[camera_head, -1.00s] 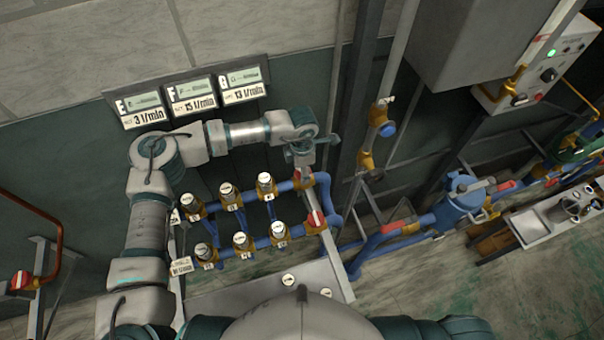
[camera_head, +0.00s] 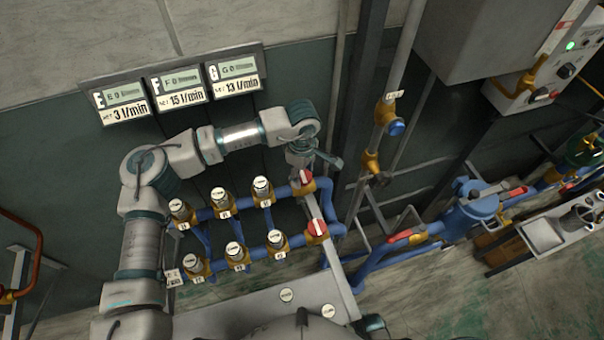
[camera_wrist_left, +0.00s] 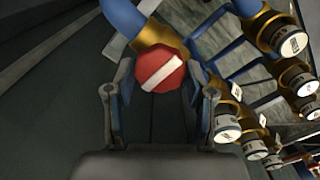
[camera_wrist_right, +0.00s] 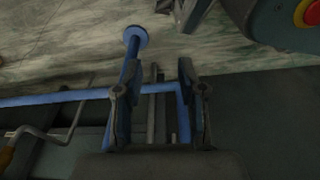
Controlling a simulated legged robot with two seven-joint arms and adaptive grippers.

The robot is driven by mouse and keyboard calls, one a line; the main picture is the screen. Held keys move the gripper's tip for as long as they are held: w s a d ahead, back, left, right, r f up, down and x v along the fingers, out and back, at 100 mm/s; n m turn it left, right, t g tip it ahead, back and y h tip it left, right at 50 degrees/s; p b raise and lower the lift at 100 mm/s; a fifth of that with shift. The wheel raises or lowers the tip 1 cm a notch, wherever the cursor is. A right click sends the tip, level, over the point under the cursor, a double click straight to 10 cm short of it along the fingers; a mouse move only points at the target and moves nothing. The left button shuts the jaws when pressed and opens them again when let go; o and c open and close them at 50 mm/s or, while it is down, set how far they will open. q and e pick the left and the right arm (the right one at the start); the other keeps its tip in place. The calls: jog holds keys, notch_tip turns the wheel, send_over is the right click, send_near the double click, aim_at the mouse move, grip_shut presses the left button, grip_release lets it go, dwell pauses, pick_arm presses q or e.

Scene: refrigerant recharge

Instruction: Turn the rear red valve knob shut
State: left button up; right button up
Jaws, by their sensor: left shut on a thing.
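The rear red valve knob (camera_head: 305,179) sits at the right end of the back blue pipe, partly hidden under my left gripper (camera_head: 316,160). In the left wrist view the red knob (camera_wrist_left: 161,71) is round, with a white bar running from lower left to upper right. The fingers of my left gripper (camera_wrist_left: 160,88) are on both sides of it, shut on it. The front red knob (camera_head: 317,228) is nearer, on the front pipe, and nothing touches it. My right gripper (camera_wrist_right: 154,92) is open and empty in its wrist view.
Several brass-based valves with white-topped caps (camera_head: 225,203) line both blue pipes, left of the knobs. Three flow displays (camera_head: 178,89) hang on the wall behind. A vertical pipe with a blue knob (camera_head: 396,127) stands to the right. A grey shelf (camera_head: 255,311) lies in front.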

aim_at(303, 174)
pick_arm(q)
jog(key=shift+w+m+b, duration=0.1)
jog(key=shift+m+b, duration=0.2)
jog(key=shift+m, duration=0.4)
pick_arm(e)
jog(key=shift+w+a+r, duration=0.1)
jog(key=shift+w+r, duration=0.5)
jog(key=shift+r, duration=0.3)
pick_arm(q)
jog(key=o, duration=1.1)
jog(key=shift+o, duration=0.2)
notch_tip(303, 174, up, 12)
jog(key=shift+w+d+f, duration=0.1)
